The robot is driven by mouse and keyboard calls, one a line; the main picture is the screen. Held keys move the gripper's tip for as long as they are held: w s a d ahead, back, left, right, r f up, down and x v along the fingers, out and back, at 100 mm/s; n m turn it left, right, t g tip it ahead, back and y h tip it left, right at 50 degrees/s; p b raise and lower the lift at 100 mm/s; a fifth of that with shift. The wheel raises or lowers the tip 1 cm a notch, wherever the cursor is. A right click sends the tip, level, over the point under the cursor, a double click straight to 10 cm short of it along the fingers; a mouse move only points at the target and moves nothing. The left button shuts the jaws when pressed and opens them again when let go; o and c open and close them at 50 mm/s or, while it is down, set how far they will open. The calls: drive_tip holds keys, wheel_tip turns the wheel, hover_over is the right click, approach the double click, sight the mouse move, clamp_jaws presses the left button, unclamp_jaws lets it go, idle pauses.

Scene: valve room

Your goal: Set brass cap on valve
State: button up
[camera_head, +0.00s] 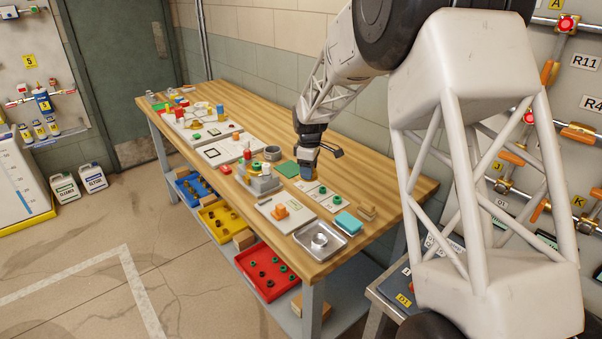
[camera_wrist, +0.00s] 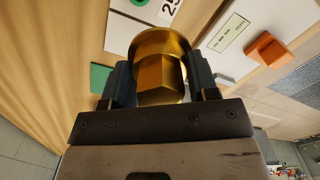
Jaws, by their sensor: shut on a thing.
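My gripper (camera_head: 308,175) is over the right half of the wooden workbench, pointing down. In the wrist view my gripper (camera_wrist: 160,88) is shut on the brass cap (camera_wrist: 160,75), a shiny gold piece with a round flange and a hexagonal part, one dark finger on each side. In the head view the cap is too small and covered to make out clearly. I cannot tell which part is the valve for the cap; pipes with orange-handled valves (camera_head: 579,132) run on the wall panel at the right, partly hidden by my arm.
On the workbench (camera_head: 160,108), a grey fixture (camera_head: 264,184) stands left of my gripper, with a green mat (camera_head: 287,169) nearby. A metal tray (camera_head: 301,237) and teal block (camera_head: 348,223) lie toward the front. Blue, yellow and red bins (camera_head: 244,262) sit on the shelf below.

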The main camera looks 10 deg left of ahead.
drive_tip(key=w+d+r+m, duration=0.1)
drive_tip(key=d+r+m, duration=0.35)
drive_tip(key=d, duration=0.35)
drive_tip(key=w+d+r+m, duration=0.2)
drive_tip(key=d+r+m, duration=0.1)
drive_tip(key=d+m, duration=0.4)
drive_tip(key=n, duration=1.4)
approach(257, 165)
drive_tip(key=shift+w+a+r, duration=0.15)
drive_tip(key=shift+w+r, duration=0.2)
drive_tip(key=shift+w, duration=0.1)
drive_tip(key=shift+f, duration=0.15)
drive_tip(key=shift+f, duration=3.1)
drive_tip(key=shift+f, duration=0.7)
